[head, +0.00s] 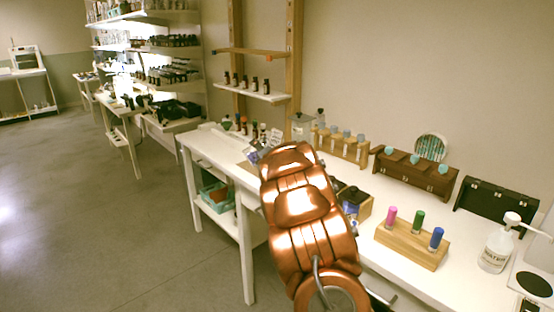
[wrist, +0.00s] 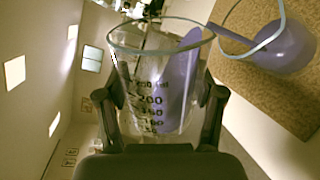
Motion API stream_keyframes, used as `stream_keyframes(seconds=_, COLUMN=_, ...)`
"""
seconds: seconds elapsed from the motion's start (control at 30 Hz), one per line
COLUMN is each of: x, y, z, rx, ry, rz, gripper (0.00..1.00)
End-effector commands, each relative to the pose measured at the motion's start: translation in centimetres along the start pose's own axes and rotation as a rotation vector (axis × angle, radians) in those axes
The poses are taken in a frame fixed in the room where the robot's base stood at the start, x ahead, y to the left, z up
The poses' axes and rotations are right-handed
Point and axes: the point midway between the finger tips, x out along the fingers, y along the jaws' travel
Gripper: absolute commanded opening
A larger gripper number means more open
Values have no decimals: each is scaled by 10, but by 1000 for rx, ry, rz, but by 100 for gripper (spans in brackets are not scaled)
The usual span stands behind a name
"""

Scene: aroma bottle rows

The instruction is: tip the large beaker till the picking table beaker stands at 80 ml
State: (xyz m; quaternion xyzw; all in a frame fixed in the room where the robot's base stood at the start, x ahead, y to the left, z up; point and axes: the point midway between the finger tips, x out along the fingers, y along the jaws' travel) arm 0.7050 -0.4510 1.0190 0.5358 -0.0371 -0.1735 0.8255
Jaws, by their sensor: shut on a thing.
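In the wrist view my gripper (wrist: 160,97) is shut on a large clear glass beaker (wrist: 140,72) with black graduation marks, one reading 200. The beaker is tipped, and violet liquid (wrist: 183,75) lies along its right side up to the rim. A violet band runs from that rim into a second glass beaker (wrist: 284,45), the picking table beaker, at the upper right. This one holds violet liquid and is cut by the frame edge. I cannot read its level. In the head view my copper arm hides my gripper.
The second beaker is on a brown speckled surface (wrist: 275,95). Floor at left is clear.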

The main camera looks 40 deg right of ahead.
Motion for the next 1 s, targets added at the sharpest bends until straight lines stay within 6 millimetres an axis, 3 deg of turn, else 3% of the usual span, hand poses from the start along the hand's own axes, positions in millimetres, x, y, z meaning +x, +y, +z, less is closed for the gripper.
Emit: stream_keyframes(seconds=1.0, x=0, y=-2, z=0, rx=48, ry=6, rz=1, gripper=21)
